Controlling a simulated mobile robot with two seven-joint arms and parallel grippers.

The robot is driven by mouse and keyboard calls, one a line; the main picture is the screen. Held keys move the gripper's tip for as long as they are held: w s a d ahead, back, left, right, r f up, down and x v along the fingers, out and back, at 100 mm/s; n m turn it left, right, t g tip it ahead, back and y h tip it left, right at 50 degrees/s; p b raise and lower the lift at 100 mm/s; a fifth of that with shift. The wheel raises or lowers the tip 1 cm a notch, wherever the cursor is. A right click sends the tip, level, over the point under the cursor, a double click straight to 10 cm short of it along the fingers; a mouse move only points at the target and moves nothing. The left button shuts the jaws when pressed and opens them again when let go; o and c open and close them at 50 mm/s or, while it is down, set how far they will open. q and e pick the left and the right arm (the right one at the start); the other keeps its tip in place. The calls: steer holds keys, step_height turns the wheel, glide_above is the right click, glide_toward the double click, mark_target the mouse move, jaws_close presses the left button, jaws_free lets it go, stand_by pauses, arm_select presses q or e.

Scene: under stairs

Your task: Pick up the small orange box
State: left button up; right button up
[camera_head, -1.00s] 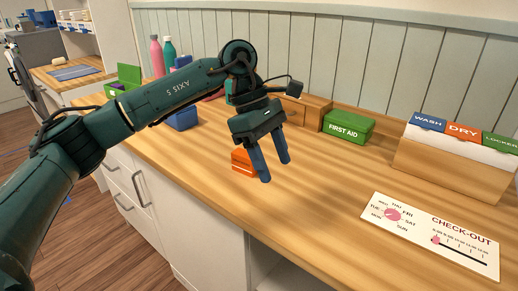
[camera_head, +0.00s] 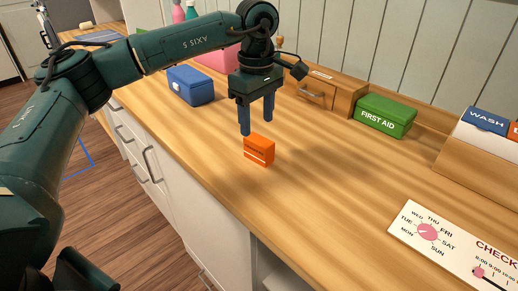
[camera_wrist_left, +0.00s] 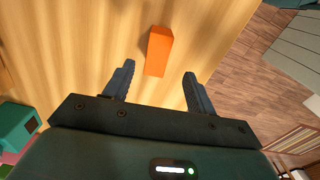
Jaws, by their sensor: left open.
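The small orange box (camera_head: 259,150) stands on the wooden counter (camera_head: 310,190), near its front edge. In the left wrist view the orange box (camera_wrist_left: 159,51) lies ahead of the fingertips, roughly between their lines. My left gripper (camera_head: 257,125) is open and empty, with its blue fingers pointing down just behind and above the box. Its fingers also show apart in the left wrist view (camera_wrist_left: 160,78). I cannot tell the exact height of the fingertips above the counter. My right gripper is not in view.
A blue box (camera_head: 190,85) stands to the left of the gripper. A green first aid box (camera_head: 385,115) and a small wooden drawer unit (camera_head: 330,93) stand along the back wall. A check-out board (camera_head: 450,245) lies at right. The counter right of the orange box is clear.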

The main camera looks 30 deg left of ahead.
mark_target(259, 140)
arm_select(q)
step_height(259, 140, down, 5)
steer(key=shift+w+d+f, duration=0.1)
steer(key=shift+w, duration=0.05)
steer(key=shift+c, duration=0.2)
steer(key=c, duration=1)
step_height(259, 140, up, 10)
steer(key=shift+r, duration=0.1)
steer(key=shift+c, duration=0.2)
steer(key=o, duration=0.3)
jaws_close()
